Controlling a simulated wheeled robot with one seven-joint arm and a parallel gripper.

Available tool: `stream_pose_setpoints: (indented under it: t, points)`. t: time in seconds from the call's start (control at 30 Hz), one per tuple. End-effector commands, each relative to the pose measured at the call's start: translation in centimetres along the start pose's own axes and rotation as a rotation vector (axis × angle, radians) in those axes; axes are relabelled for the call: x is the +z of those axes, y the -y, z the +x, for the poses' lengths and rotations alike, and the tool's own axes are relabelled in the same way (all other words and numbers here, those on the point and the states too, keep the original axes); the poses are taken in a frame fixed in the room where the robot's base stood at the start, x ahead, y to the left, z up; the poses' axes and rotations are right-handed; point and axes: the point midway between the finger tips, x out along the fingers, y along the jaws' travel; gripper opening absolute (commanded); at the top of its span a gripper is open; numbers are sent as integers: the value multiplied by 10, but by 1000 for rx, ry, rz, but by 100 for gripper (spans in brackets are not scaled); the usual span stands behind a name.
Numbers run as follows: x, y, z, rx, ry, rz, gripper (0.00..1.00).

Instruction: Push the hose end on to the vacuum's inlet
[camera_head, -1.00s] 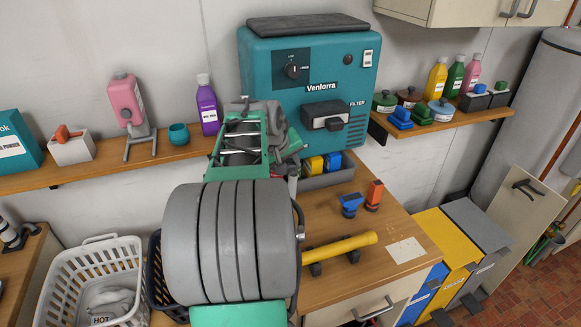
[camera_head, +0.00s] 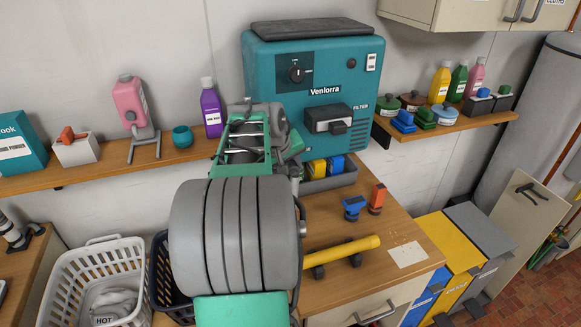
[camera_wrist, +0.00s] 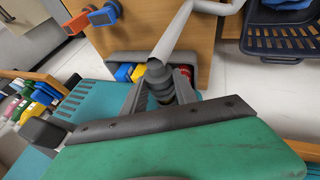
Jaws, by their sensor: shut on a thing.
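The teal vacuum (camera_head: 312,75), marked Venlorra, stands against the wall at the back of the counter. Its dial and dark filter drawer face me. In the wrist view its teal casing (camera_wrist: 95,100) fills the left side, with vent slots. My gripper (camera_wrist: 160,92) is shut on the dark ribbed hose end (camera_wrist: 158,76), with a finger on each side. The light grey hose (camera_wrist: 176,32) runs up from it and bends right. The inlet is not visible; my arm and gripper cover that side. I cannot tell whether the hose end touches the vacuum.
A grey tray (camera_head: 332,184) with yellow and blue items sits below the vacuum. A shelf (camera_head: 95,172) with bottles is left; baskets (camera_head: 62,272) stand below.

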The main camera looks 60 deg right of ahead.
Motion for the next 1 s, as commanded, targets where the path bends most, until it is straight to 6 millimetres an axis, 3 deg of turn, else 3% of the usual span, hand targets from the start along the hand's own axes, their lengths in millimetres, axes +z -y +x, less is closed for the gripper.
stream_pose_setpoints:
  t: [1.0]
  points:
    - [-17,0,7,0,-1,0,0]
